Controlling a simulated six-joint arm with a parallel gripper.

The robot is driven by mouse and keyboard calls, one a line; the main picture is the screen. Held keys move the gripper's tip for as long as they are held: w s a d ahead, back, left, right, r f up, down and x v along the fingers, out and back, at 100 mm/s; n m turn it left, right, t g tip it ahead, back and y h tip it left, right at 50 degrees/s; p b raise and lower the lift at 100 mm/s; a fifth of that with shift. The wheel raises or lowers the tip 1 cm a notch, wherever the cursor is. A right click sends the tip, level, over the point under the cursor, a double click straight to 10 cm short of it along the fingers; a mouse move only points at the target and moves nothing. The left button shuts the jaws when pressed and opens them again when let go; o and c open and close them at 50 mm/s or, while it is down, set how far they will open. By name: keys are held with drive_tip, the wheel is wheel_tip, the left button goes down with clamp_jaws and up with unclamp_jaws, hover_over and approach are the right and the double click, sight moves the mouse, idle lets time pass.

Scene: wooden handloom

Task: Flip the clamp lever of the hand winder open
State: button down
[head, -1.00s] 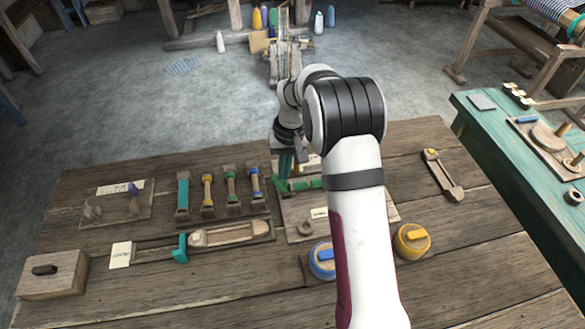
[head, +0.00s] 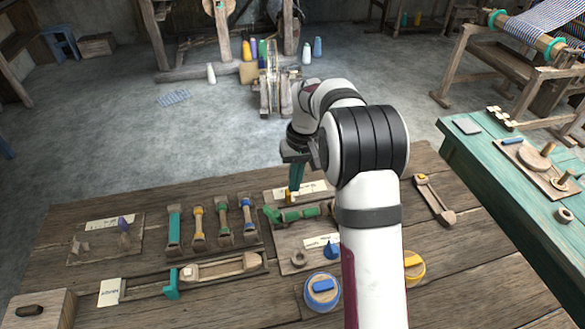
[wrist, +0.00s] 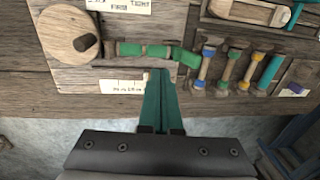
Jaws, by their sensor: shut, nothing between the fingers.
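The hand winder is a wooden board (head: 285,252) on the bench, partly behind my arm. A green bobbin (head: 300,213) lies across it and also shows in the wrist view (wrist: 150,51). A tilted green piece (head: 271,214), apparently the clamp lever, sits at the bobbin's left end; in the wrist view it is at the right end (wrist: 187,57). A round wooden crank disc (wrist: 66,38) with a dark knob shows in the wrist view. My gripper (head: 293,188) is shut and empty, its teal fingers (wrist: 160,73) pointing at the board beside the bobbin. Contact cannot be told.
A rack of several coloured bobbins (head: 210,225) stands left of the winder. A wooden shuttle (head: 214,268) lies in front of it. A blue-topped round pot (head: 321,290) and a yellow one (head: 414,266) stand nearer me. A teal table (head: 500,180) is at right.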

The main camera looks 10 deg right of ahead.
wheel_tip(320, 180, up, 6)
drive_tip(key=shift+a+f, duration=0.1)
drive_tip(key=shift+f, duration=0.15)
